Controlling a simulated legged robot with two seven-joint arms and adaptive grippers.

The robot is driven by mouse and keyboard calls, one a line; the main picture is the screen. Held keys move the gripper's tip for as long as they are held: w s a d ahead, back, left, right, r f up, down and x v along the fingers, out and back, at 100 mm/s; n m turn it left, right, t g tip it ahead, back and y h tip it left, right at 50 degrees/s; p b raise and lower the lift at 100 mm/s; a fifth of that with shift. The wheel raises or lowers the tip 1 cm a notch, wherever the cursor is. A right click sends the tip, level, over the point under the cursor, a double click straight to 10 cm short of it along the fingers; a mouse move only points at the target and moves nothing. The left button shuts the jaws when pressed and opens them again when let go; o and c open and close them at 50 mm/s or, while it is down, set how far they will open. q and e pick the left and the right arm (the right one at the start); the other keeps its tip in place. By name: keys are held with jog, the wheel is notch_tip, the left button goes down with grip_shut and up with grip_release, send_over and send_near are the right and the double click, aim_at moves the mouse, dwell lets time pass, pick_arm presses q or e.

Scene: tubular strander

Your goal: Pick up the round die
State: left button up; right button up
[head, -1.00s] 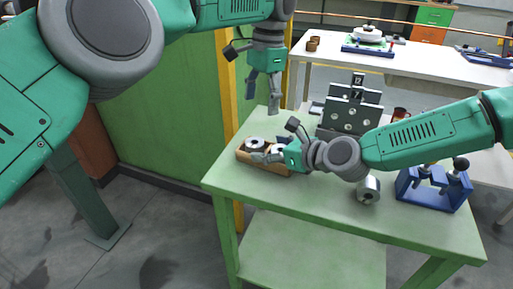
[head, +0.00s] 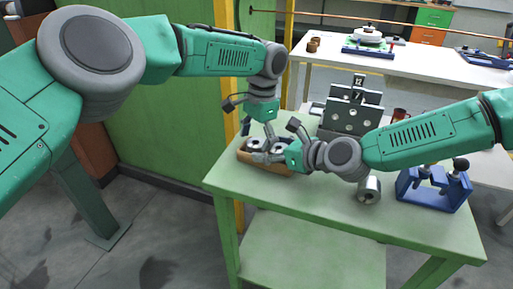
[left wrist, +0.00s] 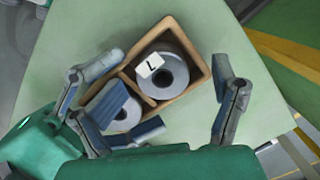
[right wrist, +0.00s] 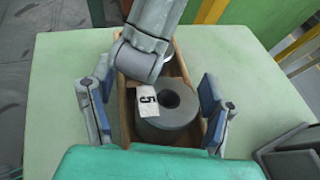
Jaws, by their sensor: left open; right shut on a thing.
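A wooden tray (head: 264,165) on the green table holds two grey round dies. The die tagged 7 (left wrist: 176,83) lies in the tray's larger-looking compartment in the left wrist view. The die tagged 5 (right wrist: 178,118) lies in the near compartment in the right wrist view; it shows partly hidden in the left wrist view (left wrist: 126,117). My left gripper (head: 258,131) is open and points down over the tray, its fingers apart on both sides of the 7 die. My right gripper (right wrist: 157,108) is shut on the tray, one finger along each side wall around the 5 die.
A grey block with a 12 tag (head: 351,118) stands behind the tray. A metal cylinder (head: 369,190) and a blue stand with black knobs (head: 432,190) stand at the right. A green panel (head: 172,125) rises close at left. The table's front strip is clear.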

aim_at(256, 141)
pick_arm(q)
jog(key=shift+f, duration=0.5)
jog(key=shift+c, duration=0.5)
pick_arm(e)
jog(key=shift+s+a+f, duration=0.1)
jog(key=shift+s+f, duration=0.3)
jog(key=shift+f, duration=0.25)
pick_arm(q)
jog(key=shift+s+d, duration=0.1)
jog(key=shift+s, duration=0.05)
grip_shut()
jog(key=shift+r, duration=0.1)
notch_tip(256, 141, up, 10)
jog(key=shift+w+r, duration=0.2)
jog(key=shift+w, duration=0.05)
pick_arm(e)
jog(key=shift+w, duration=0.1)
jog(key=o, duration=1.1)
pick_arm(q)
jog(key=shift+w+a+f, duration=0.1)
jog(key=shift+w+a, duration=0.05)
jog(key=shift+a, duration=0.05)
pick_arm(e)
jog(key=shift+o, duration=1.2)
jog(key=shift+w, duration=0.15)
